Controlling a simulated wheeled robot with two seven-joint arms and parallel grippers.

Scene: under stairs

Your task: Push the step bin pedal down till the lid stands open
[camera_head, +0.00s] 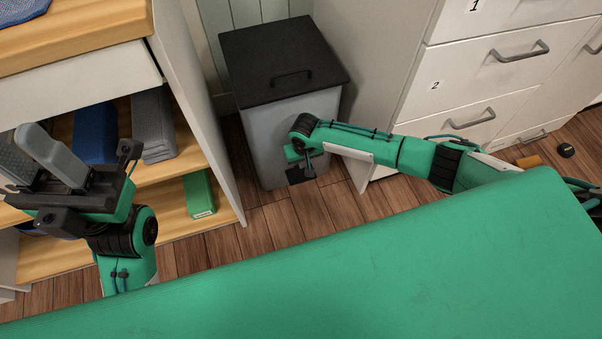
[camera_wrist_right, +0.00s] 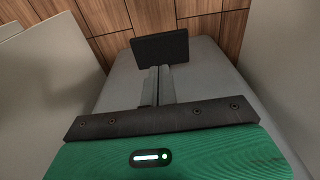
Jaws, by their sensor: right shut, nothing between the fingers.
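The step bin (camera_head: 270,130) has a light grey body and a black lid (camera_head: 280,58) with a handle. The lid lies shut on top. The black pedal (camera_head: 294,177) is low on the bin's front; in the right wrist view it is a dark plate (camera_wrist_right: 160,47) beyond my fingertips. My right gripper (camera_head: 309,172) is shut and empty, pointing down at the pedal; its fingers (camera_wrist_right: 158,75) reach the pedal's near edge in that view. I cannot tell whether they touch it. My left gripper (camera_head: 40,150) is at the left, before the shelves; its opening is unclear.
An open shelf unit (camera_head: 180,218) with folded cloths and a green box (camera_head: 199,194) stands left of the bin. A white drawer cabinet (camera_head: 465,85) stands right. Wooden floor (camera_head: 285,222) is clear before the bin. A green surface (camera_head: 330,270) fills the foreground.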

